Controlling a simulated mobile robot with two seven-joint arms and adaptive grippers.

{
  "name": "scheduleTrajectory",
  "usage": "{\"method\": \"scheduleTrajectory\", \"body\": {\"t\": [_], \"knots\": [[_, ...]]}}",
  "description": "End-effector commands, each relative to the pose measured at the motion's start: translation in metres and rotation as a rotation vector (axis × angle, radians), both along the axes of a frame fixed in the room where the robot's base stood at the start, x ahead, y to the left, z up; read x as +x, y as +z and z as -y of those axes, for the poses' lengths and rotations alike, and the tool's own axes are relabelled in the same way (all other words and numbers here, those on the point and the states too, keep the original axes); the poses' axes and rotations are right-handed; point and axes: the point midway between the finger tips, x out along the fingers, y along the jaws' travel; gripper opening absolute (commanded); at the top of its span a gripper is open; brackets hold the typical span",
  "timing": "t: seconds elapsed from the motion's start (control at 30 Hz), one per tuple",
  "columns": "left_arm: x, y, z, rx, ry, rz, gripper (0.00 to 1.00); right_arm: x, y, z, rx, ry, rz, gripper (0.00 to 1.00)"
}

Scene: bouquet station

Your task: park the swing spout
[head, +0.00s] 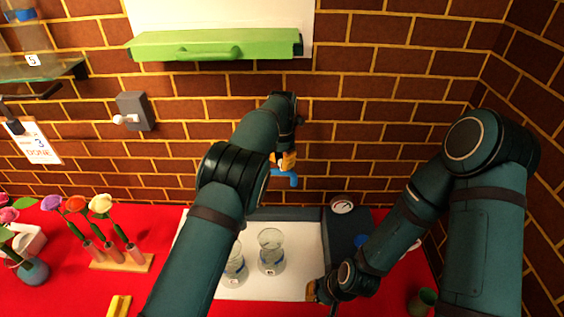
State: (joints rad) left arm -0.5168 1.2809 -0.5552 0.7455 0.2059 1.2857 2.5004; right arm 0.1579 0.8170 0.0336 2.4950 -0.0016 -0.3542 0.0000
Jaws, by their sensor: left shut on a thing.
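The blue swing spout (287,178) shows in front of the brick wall, above the white surface with the glass vessels. My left gripper (283,160), with orange fingers, is shut on the spout. My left arm hides much of the area around it. My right gripper (315,291) is low, at the right edge of the white surface, away from the spout. Its jaws are too small and too covered to tell apart.
Clear glass vessels (271,252) stand on the white surface (300,238) below the spout. A dark grey housing (341,222) stands right of them. Flowers in a wooden holder (122,263) stand left. A green cup (422,300) stands at lower right. A green handled bar (215,45) hangs above.

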Motion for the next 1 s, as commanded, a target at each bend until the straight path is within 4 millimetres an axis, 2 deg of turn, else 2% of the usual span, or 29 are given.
{"method": "scheduleTrajectory", "body": {"t": [0.2,0.23,0.3,0.33,0.67,0.77,1.0], "knots": [[-0.001,-0.004,0.000,0.001,0.000,-0.006,0.00,0.000,0.000,0.000,0.000,0.000,0.000,0.00],[-0.001,-0.004,0.000,0.001,-0.001,-0.006,0.25,0.000,0.000,0.000,0.000,0.000,0.000,0.00],[-0.001,-0.003,0.000,0.002,-0.001,-0.005,0.50,0.000,0.000,0.000,0.000,0.000,0.000,0.00],[-0.001,-0.003,0.000,0.001,-0.001,-0.005,0.57,0.000,0.000,0.000,0.000,0.000,0.000,0.00],[0.000,0.001,0.000,0.001,-0.001,-0.001,0.57,0.000,0.000,0.000,0.000,0.000,0.000,0.00],[0.000,0.011,0.000,0.000,-0.001,0.001,0.57,0.000,0.000,0.000,0.000,0.000,0.000,0.00],[0.000,0.049,0.000,0.000,-0.001,0.001,0.57,0.000,0.000,0.000,0.000,0.000,0.000,0.00]]}}
